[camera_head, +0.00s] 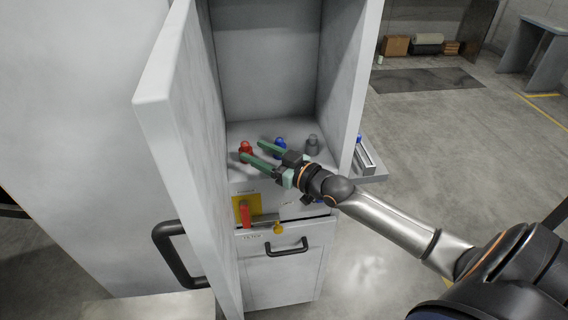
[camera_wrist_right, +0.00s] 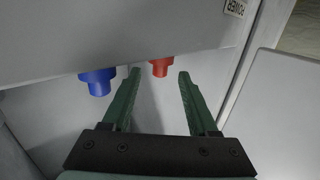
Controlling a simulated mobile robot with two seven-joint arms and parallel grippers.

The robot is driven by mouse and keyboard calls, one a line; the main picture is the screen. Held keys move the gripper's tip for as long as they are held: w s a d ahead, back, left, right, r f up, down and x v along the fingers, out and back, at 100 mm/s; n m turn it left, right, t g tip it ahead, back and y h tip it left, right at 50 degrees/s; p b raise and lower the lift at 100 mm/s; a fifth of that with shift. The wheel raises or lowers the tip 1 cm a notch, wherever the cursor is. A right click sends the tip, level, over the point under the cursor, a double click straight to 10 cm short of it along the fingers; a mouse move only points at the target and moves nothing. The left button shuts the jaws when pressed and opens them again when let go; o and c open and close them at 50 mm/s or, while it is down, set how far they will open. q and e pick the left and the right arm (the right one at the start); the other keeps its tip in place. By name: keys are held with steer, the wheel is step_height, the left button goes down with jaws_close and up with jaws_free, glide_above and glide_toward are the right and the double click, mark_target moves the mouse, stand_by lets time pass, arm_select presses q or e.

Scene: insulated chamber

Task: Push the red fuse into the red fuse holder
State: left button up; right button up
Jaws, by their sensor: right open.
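The red fuse (camera_head: 246,148) stands at the left of a row on the chamber's inner floor; it also shows in the wrist view (camera_wrist_right: 160,67). I cannot make out the red fuse holder apart from it. My right gripper (camera_head: 251,149) reaches into the chamber from the right. Its green fingers are open and empty. In the wrist view the red fuse lies between the lines of the two fingers (camera_wrist_right: 157,75), just beyond the tips, with no clear contact. My left gripper is not in view.
A blue piece (camera_head: 280,143) and a grey piece (camera_head: 312,146) stand right of the red one. The open door (camera_head: 190,130) bounds the left, the chamber wall (camera_head: 352,80) the right. Below are a red lever (camera_head: 244,214) and a drawer handle (camera_head: 287,248).

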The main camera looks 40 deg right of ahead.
steer(key=v, duration=1)
steer(key=shift+s, duration=0.15)
steer(key=s+a+f+g+h, duration=0.1)
steer(key=s+a+f+g, duration=0.25)
steer(key=f, duration=0.25)
steer(key=s+a+f+g+h, duration=0.25)
steer(key=s+a+f, duration=0.2)
steer(key=f, duration=0.25)
steer(key=s+a+f+m+g+h, duration=0.1)
steer(key=s+a+f+g, duration=0.15)
steer(key=s+g, duration=0.75)
steer(key=w+a+f+t+y, duration=0.1)
steer(key=a+f+t, duration=0.3)
steer(key=f+t, duration=0.4)
step_height(320, 180, down, 3)
steer(key=shift+w+f+t+y, duration=0.1)
steer(key=shift+w+t+y, duration=0.2)
steer(key=shift+w+y, duration=0.05)
steer(key=shift+a, duration=0.15)
steer(key=shift+c, duration=0.8)
steer(key=shift+s, duration=0.1)
